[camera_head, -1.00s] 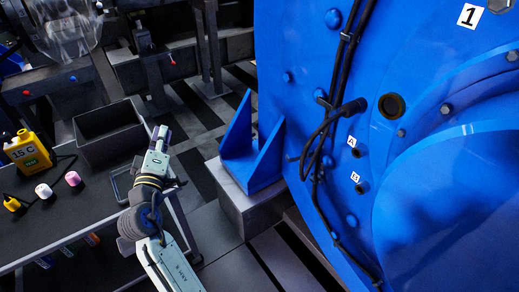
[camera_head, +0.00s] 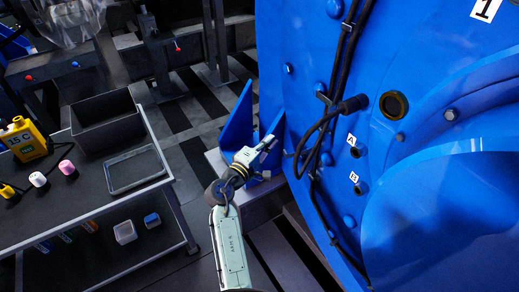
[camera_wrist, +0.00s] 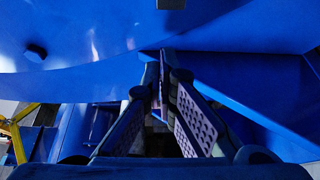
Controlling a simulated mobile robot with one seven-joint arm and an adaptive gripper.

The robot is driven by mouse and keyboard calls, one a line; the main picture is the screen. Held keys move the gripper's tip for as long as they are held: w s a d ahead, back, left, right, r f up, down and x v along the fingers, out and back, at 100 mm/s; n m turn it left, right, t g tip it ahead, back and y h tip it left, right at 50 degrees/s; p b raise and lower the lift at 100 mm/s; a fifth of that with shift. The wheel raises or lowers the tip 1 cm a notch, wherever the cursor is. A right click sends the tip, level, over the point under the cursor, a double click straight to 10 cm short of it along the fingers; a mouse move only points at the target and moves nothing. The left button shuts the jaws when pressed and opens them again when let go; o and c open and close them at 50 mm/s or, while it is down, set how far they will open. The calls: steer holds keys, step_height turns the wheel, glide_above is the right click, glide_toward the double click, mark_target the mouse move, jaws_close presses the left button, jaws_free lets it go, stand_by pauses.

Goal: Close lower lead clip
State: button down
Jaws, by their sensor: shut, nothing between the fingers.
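The large blue motor housing (camera_head: 300,40) fills the right side of the head view. Black leads (camera_head: 338,85) run down its face, and a lead with a thick plug end (camera_head: 352,104) loops out near the middle. A dark clip (camera_head: 323,97) sits on the leads by the loop. The lower lead clip cannot be told apart for certain. My gripper (camera_head: 268,146) is left of the leads, in front of the blue bracket, apart from the leads. In the wrist view my gripper (camera_wrist: 158,82) has its fingers together and empty, facing blue metal.
The blue bracket (camera_head: 235,128) stands close behind my gripper. Sockets A (camera_head: 360,152) and B (camera_head: 361,188) and a round port (camera_head: 394,105) are on the housing.

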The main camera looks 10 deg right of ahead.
steer(key=s, duration=0.1)
steer(key=s+d+p, duration=0.1)
steer(key=s, duration=0.1)
steer(key=shift+s, duration=0.2)
stand_by(0.4)
steer(key=shift+s+n+t+y, duration=0.3)
steer(key=shift+n+y, duration=0.1)
